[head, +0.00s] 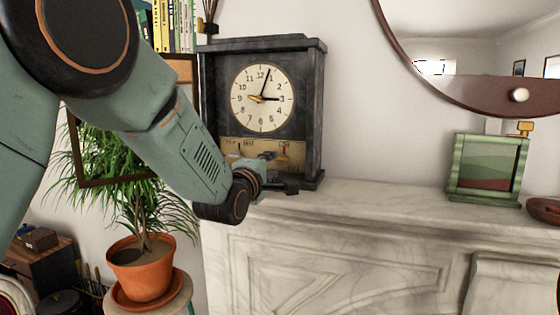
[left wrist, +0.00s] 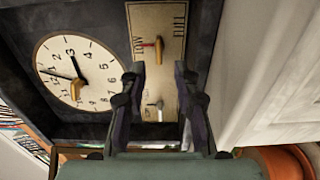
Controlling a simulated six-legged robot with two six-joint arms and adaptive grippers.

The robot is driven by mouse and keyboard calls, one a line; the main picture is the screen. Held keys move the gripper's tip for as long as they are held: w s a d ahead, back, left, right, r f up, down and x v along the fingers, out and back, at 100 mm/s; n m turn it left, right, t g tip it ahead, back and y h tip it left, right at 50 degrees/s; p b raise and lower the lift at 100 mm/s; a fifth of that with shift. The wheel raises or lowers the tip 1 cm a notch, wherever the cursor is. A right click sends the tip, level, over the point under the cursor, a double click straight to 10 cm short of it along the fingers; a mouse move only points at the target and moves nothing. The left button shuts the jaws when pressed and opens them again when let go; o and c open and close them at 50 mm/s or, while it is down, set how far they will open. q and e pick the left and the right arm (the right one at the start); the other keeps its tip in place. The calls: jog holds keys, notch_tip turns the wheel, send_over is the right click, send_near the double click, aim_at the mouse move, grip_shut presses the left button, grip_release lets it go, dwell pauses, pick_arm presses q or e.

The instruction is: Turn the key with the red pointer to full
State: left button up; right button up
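The dark clock (head: 262,100) stands on the marble mantel, with a brass panel (head: 235,147) below its dial. In the left wrist view the panel (left wrist: 172,75) bears LOW and FULL labels. The key with the red pointer (left wrist: 158,46) sits between them, its red pointer directed at LOW. A second key with a pale pointer (left wrist: 158,108) shows lower on the panel, between my fingers in the picture. My left gripper (left wrist: 160,70) is open and empty, in front of the panel; its fingertips lie short of the red-pointer key in the picture. In the head view the left gripper (head: 275,178) hides part of the panel.
A green picture frame (head: 488,167) and a brown bowl (head: 545,210) stand on the mantel (head: 390,205) at the right; the mantel between clock and frame is clear. A round mirror (head: 470,95) hangs above. A potted plant (head: 143,268) stands at the lower left.

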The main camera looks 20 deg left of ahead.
aim_at(281, 158)
pick_arm(q)
jog(key=shift+w+d+r, duration=0.1)
jog(key=shift+w+r, duration=0.1)
jog(key=shift+w, duration=0.2)
jog(key=w, duration=0.4)
jog(key=shift+w+d+f+p, duration=0.3)
jog(key=shift+p, duration=0.1)
jog(key=shift+w+a, duration=0.2)
jog(key=shift+w, duration=0.1)
jog(key=shift+s+d+r, duration=0.2)
jog(key=shift+s+r, duration=0.15)
jog(key=shift+s, duration=0.1)
jog(key=shift+w+f, duration=0.35)
jog(key=shift+w, duration=0.15)
jog(key=c, duration=0.4)
jog(key=shift+s, duration=0.15)
grip_shut()
